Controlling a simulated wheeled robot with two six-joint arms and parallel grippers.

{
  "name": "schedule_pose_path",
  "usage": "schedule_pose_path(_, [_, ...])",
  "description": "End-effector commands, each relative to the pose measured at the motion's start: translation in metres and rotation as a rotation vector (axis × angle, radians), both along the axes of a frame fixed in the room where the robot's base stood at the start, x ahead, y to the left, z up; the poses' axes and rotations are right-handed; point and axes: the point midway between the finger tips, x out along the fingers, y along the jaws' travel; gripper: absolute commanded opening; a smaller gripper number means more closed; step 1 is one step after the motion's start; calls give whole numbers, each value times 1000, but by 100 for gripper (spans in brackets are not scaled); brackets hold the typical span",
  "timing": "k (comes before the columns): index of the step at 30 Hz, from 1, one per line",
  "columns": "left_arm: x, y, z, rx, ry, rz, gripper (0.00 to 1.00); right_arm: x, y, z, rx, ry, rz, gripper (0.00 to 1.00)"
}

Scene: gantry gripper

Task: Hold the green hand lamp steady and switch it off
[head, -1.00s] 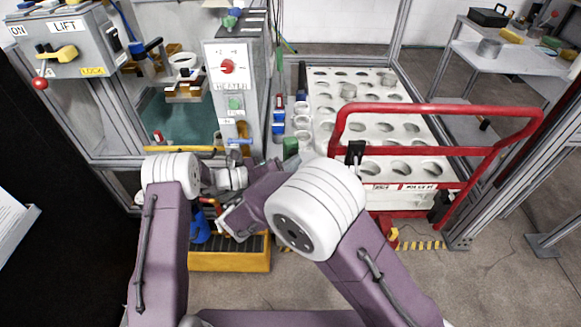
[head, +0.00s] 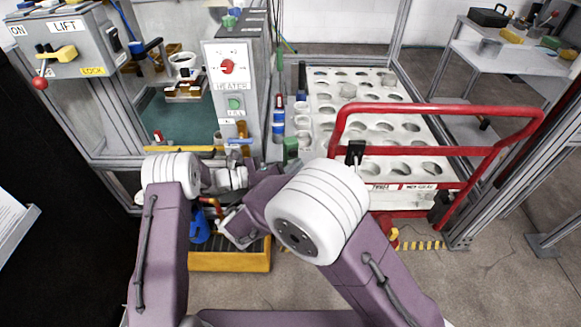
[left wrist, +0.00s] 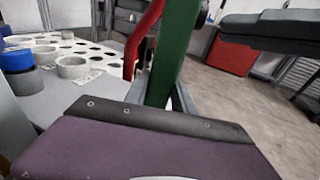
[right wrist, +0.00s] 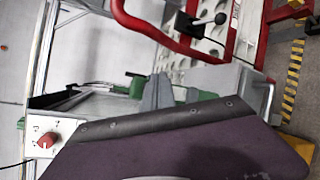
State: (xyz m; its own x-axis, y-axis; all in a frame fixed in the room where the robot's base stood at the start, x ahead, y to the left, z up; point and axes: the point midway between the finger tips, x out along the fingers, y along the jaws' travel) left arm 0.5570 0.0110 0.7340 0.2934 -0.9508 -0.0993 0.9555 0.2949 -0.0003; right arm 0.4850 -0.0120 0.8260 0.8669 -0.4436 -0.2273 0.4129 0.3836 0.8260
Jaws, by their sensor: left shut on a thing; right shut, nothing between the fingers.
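The green hand lamp (head: 290,147) stands beyond my arms, right of the heater box; its lower part is hidden in the head view. In the left wrist view the lamp (left wrist: 174,52) rises upright between the fingers of my left gripper (left wrist: 161,95), which is shut on it. My right gripper (right wrist: 156,90) is shut and empty. In the right wrist view its fingers overlap the lamp (right wrist: 136,85), with green showing on both sides; I cannot tell whether they touch. The lamp's switch and light cannot be made out.
The heater box (head: 230,100) stands left of the lamp. A red-railed trolley (head: 440,108) with a white holed top is on the right. White and blue cups (left wrist: 18,72) stand near the lamp. A yellow-edged step (head: 230,262) is below my arms.

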Motion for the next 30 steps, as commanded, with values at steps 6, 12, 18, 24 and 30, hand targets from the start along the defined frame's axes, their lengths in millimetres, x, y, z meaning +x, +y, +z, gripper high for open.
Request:
schedule_pose_path(6, [0, 0, 0, 0, 0, 1, 2, -26, -8, 0, -1, 1, 1, 0])
schedule_pose_path(12, [0, 0, 0, 0, 0, 1, 2, -44, -14, 0, 0, 0, -1, 0])
schedule_pose_path(18, [0, 0, 0, 0, 0, 1, 2, -47, -15, 0, 0, -1, -1, 0])
schedule_pose_path(24, [0, 0, 0, 0, 0, 1, 2, -46, -15, 0, 0, -1, -1, 0])
schedule_pose_path(30, [0, 0, 0, 0, 0, 1, 56, -46, -15, 0, 0, -1, -1, 0])
